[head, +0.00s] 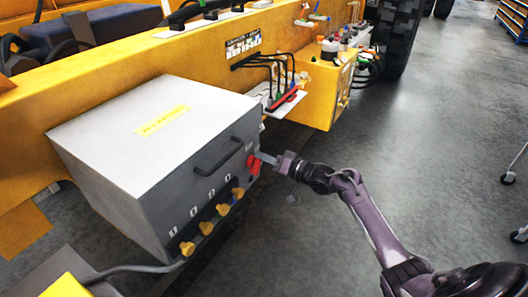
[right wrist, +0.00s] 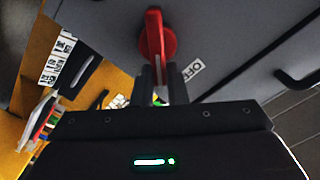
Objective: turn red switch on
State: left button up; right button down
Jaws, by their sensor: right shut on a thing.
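The red switch (head: 253,165) sits on the front face of the grey metal box (head: 140,125), near its right end. In the right wrist view the switch (right wrist: 158,36) is a red round knob with a long raised handle. An "OFF" label (right wrist: 194,69) lies to the right of the handle's lower end. My right gripper (head: 263,158) is at the switch, and its two fingers (right wrist: 163,78) are shut on the lower part of the handle. The fingers hide part of that end. My left gripper is not in view.
A black bar handle (head: 217,156) and several yellow knobs (head: 222,209) are on the box's front face. Cables plug into a ledge (head: 283,100) on the yellow machine frame (head: 180,50) behind. The grey floor (head: 430,130) to the right is mostly open.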

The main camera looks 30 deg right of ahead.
jog(key=shift+w+d+f+m+p, duration=0.1)
jog(key=shift+f+m+p, duration=0.4)
jog(key=shift+m, duration=1.15)
jog(key=shift+w+d+f+m+p, duration=0.1)
jog(key=shift+f+m+p, duration=0.15)
jog(key=shift+m+p, duration=0.9)
jog(key=shift+d+f+m+p, duration=0.1)
jog(key=shift+f+m, duration=0.3)
jog(key=shift+m, duration=1.7)
jog(key=c, duration=1.5)
grip_release()
jog(key=shift+o, duration=0.3)
jog(key=shift+s+d, duration=0.1)
jog(key=v, duration=0.7)
jog(key=shift+s+d, duration=0.15)
jog(key=shift+s, duration=0.05)
